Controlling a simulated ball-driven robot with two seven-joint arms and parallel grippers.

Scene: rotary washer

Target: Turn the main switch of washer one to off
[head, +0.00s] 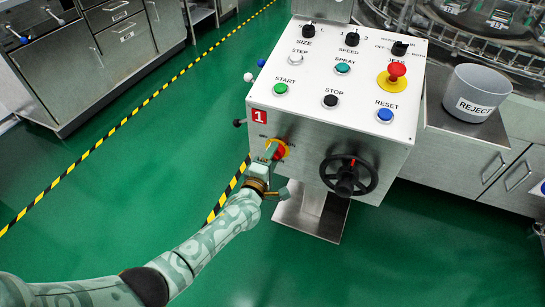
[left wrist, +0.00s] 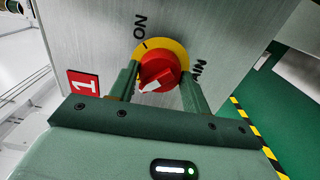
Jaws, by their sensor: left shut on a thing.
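The main switch of washer one is a red knob (left wrist: 162,68) on a round yellow plate (left wrist: 177,47), low on the left of the console's front face. In the left wrist view an "ON" label stands above the plate and a partly covered label is at its right. A white mark on the knob's near side shows toward my gripper; no "OFF" label is readable. My left gripper (head: 271,151) reaches the switch from the front, its two fingers on either side of the knob and shut on it. The fingers hide part of the plate. My right gripper is not in view.
The console (head: 350,85) carries a red number 1 plate (head: 259,116), buttons, selectors and a red emergency knob (head: 397,69). A black handwheel (head: 348,177) sticks out right of the switch. A grey reject bin (head: 476,93) stands further right. Green floor is free at the left.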

